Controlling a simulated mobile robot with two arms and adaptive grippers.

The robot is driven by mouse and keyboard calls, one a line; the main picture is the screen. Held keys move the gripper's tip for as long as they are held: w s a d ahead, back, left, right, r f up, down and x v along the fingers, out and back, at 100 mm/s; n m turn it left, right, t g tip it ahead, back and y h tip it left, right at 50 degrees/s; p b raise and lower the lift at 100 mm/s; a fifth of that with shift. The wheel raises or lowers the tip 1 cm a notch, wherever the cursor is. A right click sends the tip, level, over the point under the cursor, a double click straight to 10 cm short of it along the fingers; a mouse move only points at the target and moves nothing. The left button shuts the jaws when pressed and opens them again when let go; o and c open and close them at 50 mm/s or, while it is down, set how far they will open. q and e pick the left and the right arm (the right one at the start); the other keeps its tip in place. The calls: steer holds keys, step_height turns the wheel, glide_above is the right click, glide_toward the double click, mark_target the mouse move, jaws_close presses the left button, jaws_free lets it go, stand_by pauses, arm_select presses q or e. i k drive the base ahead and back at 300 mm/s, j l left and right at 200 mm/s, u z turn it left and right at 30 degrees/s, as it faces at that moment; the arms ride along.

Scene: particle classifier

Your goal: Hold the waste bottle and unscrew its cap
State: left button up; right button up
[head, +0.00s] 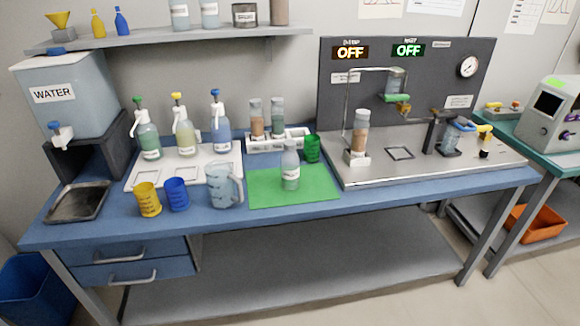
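A small clear bottle (290,170) with a white label and a pale top stands upright on the green mat (322,192). Its label is too small to read, so I cannot tell whether it is the waste bottle. A bluish bottle (450,141) stands at the right end of the metal station, beside a dark stand and blue and yellow parts. A bottle of brown contents (360,133) stands upright in a pale holder on the station. I cannot make out a label saying waste. Neither of my grippers is in view.
A white tray (207,174) holds several pump bottles. Yellow (148,200), blue (177,194) and green (312,148) cups and a clear jug (222,185) stand nearby. A water tank (66,95) is at left. The front of the blue bench (275,217) is clear.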

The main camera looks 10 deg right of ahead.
mark_target(289, 160)
steer(key=i+l+u, duration=0.1)
steer(key=l+u, duration=0.25)
steer(key=i+l+u, duration=0.1)
steer(key=u, duration=0.2)
steer(key=l+u, duration=0.35)
steer(key=i+l, duration=0.05)
steer(key=l, duration=0.05)
